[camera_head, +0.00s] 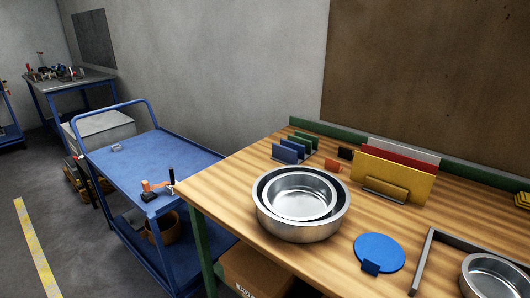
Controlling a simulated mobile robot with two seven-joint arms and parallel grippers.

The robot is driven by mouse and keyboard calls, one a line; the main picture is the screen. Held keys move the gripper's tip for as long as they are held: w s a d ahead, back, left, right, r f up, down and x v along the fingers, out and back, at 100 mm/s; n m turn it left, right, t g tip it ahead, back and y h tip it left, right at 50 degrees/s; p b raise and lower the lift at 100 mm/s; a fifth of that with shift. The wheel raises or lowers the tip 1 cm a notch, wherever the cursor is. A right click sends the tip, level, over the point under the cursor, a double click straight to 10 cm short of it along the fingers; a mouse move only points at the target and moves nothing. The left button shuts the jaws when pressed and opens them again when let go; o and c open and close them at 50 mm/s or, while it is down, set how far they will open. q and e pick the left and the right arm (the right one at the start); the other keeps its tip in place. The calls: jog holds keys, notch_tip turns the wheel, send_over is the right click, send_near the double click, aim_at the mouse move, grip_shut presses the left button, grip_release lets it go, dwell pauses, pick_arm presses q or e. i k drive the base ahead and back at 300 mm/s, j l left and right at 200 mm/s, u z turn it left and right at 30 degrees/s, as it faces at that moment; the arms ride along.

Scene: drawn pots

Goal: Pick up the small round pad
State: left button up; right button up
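The small round pad is a flat blue disc (380,251) with a darker blue tab (371,267) at its front edge. It lies on the wooden table (232,188), to the right of the nested metal pots and left of a grey frame. Nothing covers it. Neither of my grippers shows in the head view.
Nested metal pots (263,212) stand left of the pad. A grey frame (421,262) and another metal pot (492,277) are to the right. Upright coloured boards (390,180) stand behind in a holder. A blue cart (150,172) stands left of the table.

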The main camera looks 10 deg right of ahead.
aim_at(378, 253)
jog(key=i+j+z, duration=0.1)
jog(key=z, duration=0.25)
jog(key=j+z, duration=0.1)
jog(key=z, duration=0.3)
jog(key=i+j+z, duration=0.1)
jog(key=z, duration=0.25)
jog(key=j+z, duration=0.45)
jog(key=j, duration=1.1)
jog(key=i+j+z, duration=0.1)
jog(key=j, duration=0.55)
